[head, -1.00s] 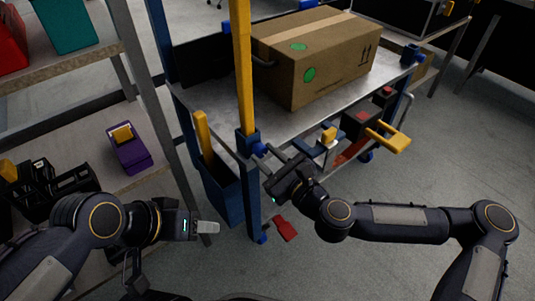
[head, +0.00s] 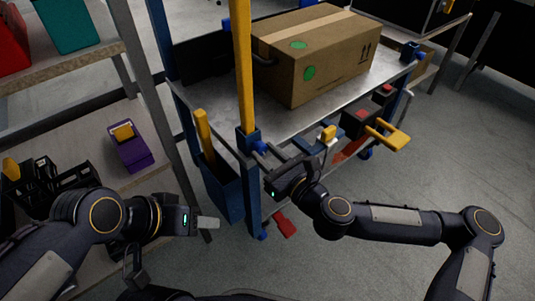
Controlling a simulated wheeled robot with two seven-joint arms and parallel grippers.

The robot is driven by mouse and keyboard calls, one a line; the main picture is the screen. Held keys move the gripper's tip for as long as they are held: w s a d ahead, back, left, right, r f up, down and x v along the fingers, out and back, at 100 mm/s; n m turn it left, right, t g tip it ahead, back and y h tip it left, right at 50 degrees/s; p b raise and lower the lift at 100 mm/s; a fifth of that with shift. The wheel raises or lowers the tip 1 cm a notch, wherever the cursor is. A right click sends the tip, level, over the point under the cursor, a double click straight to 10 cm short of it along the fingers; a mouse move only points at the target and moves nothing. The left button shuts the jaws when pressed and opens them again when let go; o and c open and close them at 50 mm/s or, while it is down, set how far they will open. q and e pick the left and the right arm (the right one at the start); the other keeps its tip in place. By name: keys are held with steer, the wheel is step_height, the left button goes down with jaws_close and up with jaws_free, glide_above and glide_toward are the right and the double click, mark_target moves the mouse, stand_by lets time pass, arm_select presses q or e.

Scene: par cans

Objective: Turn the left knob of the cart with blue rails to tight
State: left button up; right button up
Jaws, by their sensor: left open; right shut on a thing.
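The cart has blue legs and a grey metal top (head: 215,88), with a tall yellow post (head: 243,75) at its near left corner. The left knob (head: 260,147) is a small blue knob at the blue socket under that post. My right gripper (head: 266,153) reaches it from the lower right and is shut on it; its fingers partly hide the knob, and the knob's turn angle cannot be read. My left gripper (head: 208,222) is open and empty, low on the left, apart from the cart.
A cardboard box (head: 330,75) sits on the cart top. A yellow handle (head: 388,136) and a red pedal (head: 284,223) stick out from the cart. A shelf with a purple bin (head: 130,150) stands at left. Floor at right is clear.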

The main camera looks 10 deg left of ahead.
steer(key=o, duration=1)
steer(key=p+v, duration=0.1)
steer(key=v, duration=0.7)
steer(key=shift+p, duration=0.4)
